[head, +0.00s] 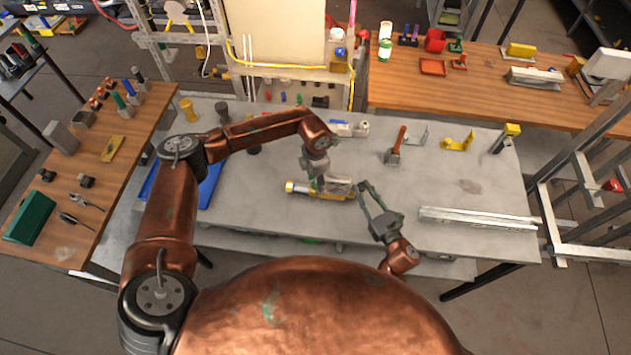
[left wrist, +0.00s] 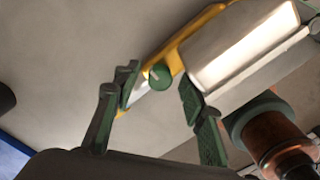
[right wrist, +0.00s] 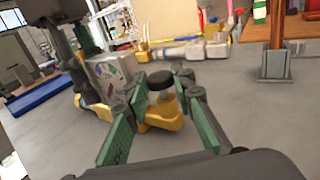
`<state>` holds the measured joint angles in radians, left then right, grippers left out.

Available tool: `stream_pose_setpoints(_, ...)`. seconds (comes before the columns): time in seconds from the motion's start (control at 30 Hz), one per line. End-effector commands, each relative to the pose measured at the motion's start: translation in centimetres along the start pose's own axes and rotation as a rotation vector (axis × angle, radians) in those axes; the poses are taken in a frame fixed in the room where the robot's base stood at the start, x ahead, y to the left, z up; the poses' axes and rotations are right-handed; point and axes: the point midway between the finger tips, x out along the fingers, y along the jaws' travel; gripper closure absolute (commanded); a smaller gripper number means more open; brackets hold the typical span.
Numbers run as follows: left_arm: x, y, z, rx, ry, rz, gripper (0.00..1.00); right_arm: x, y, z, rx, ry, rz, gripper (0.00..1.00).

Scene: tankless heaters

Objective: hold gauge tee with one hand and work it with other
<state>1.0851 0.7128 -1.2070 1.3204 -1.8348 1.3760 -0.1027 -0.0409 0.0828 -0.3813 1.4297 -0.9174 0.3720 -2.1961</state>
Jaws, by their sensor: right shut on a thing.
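The gauge tee (head: 303,188) lies on the grey bench, a yellow piece with a pale grey boxy body (left wrist: 245,45). A green knob (left wrist: 158,76) shows on it in the left wrist view. A dark round knob (right wrist: 160,82) tops its yellow end (right wrist: 160,115) in the right wrist view. My right gripper (head: 366,198) is shut on this yellow end, with green pads on both sides (right wrist: 158,133). My left gripper (head: 318,183) is over the tee's left part. Its fingers (left wrist: 155,110) are apart, with nothing seen clamped between them.
A long metal rail (head: 478,217) lies at the right. A blue tray (head: 207,183) is at the left.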

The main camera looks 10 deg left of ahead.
Motion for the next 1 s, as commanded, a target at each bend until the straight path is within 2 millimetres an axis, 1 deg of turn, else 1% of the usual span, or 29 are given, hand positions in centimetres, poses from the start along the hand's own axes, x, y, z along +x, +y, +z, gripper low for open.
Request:
stream_pose_setpoints(0.1, -0.01, 0.01, -0.01, 0.0, 0.0, 0.0, 0.62, -0.02, -0.05, -0.03, 0.0, 0.001, -0.001, 1.0)
stream_pose_setpoints(0.67, -0.05, 0.03, -0.01, 0.0, 0.0, 0.0, 1.0, -0.02, -0.05, -0.02, 0.0, 0.0, -0.001, 1.0)
stream_pose_setpoints(1.0, -0.06, 0.06, -0.02, 0.038, 0.001, 0.001, 1.0, -0.02, -0.05, -0.02, 0.0, 0.001, -0.001, 1.0)
